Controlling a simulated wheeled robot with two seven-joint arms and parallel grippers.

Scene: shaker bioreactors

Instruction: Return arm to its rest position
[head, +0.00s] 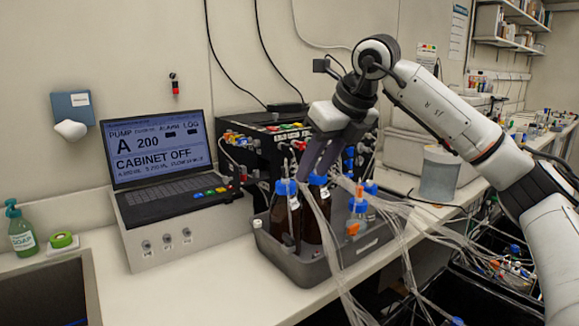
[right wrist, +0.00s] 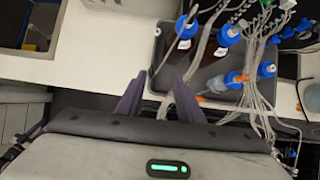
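My right arm (head: 447,113) comes in from the right and bends over at the top, with its gripper (head: 313,170) pointing down. In the head view the gripper's fingers overlap the blue-capped brown bottles (head: 311,222) in the grey tray (head: 305,268). In the right wrist view the two purple-grey fingers of the right gripper (right wrist: 160,88) stand apart with nothing between them, beside the tray (right wrist: 158,75). Whether they touch tubing is hard to tell. My left gripper does not show in either view.
A control unit (head: 165,185) reading "CABINET OFF" stands left of a black pump cabinet (head: 262,135). Clear tubes (head: 410,222) hang from the bottles over the bench edge towards black bins (head: 455,290). A soap bottle (head: 21,232) stands by the sink at left.

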